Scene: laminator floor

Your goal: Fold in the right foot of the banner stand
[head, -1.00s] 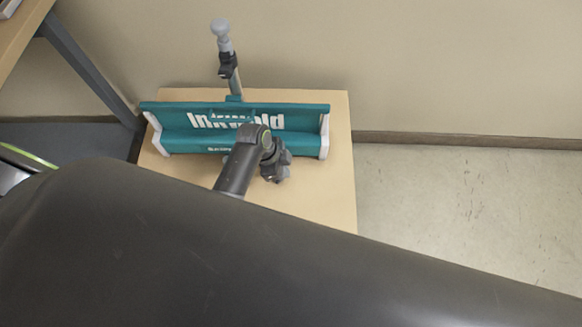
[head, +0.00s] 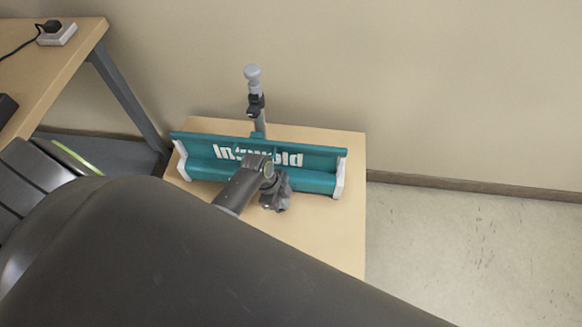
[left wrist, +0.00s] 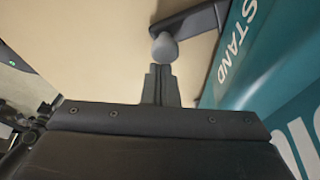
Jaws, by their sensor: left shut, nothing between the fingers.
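The banner stand (head: 312,178) is a teal housing with white end caps and white lettering, lying along a tan tabletop. My left gripper (head: 276,200) is in front of it, right of its middle. In the left wrist view my left gripper (left wrist: 160,72) is shut and empty. Its fingertips are right by the rounded grey tip of a dark foot (left wrist: 192,22), which sticks out from the teal side of the stand (left wrist: 228,75). I cannot tell if they touch. In the head view the foot cannot be made out. My right gripper is not in view.
A pole with a grey knob (head: 253,76) rises behind the stand, near the wall. The tan table (head: 335,235) has bare top in front of the stand. A desk (head: 80,62) with a power socket block (head: 58,35) is at the upper left. Open floor lies right.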

